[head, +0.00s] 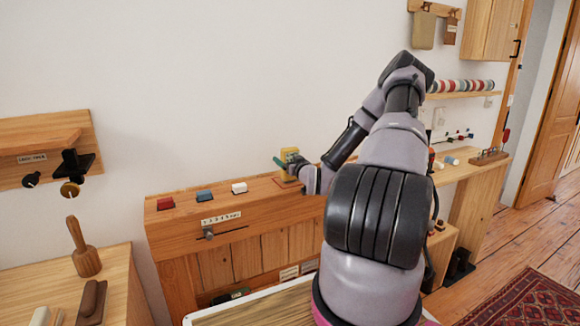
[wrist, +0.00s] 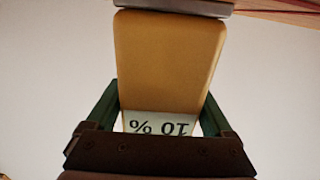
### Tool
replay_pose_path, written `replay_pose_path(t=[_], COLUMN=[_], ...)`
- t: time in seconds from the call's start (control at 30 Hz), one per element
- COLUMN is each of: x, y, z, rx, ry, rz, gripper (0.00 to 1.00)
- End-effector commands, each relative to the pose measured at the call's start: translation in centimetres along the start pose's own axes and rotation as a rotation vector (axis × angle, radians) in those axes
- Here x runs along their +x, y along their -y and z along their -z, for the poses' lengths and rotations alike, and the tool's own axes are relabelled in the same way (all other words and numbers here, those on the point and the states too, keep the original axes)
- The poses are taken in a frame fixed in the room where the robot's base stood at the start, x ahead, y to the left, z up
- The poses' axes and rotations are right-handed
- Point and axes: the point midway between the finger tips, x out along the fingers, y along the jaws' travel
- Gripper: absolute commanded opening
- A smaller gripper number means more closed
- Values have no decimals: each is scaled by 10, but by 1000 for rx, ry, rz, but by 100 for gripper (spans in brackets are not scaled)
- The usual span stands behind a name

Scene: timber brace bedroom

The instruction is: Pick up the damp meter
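The damp meter (wrist: 168,62) is a yellow block with a white display reading "10 %", upside down in the wrist view. My gripper (wrist: 160,112) has a green finger against each side of it, near the display end, and looks shut on it. A grey part at its far end is cut off by the top of the picture. In the head view the yellow meter (head: 289,154) is small and partly hidden by my gripper (head: 284,164), at the right part of the wooden cabinet's top. Whether it touches the top is unclear.
The wooden cabinet (head: 270,244) stands against the white wall, with red, blue and white blocks (head: 204,195) along its top left of my gripper. A table (head: 122,262) with a wooden mallet (head: 85,248) is at left. A shelf (head: 458,96) is at right.

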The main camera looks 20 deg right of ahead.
Motion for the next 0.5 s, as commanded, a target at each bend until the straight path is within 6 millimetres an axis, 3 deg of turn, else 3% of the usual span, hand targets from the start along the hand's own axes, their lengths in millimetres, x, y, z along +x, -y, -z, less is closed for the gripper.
replay_pose_path(t=[0.03, 0.1, 0.17, 0.5], x=[0, 0, 0, 0], y=[0, 0, 0, 0], z=[0, 0, 0, 8], rx=[0, 0, -1, -2], ry=[0, 0, -1, -2], rz=[0, 0, 0, 0], gripper=[62, 35, 18, 18])
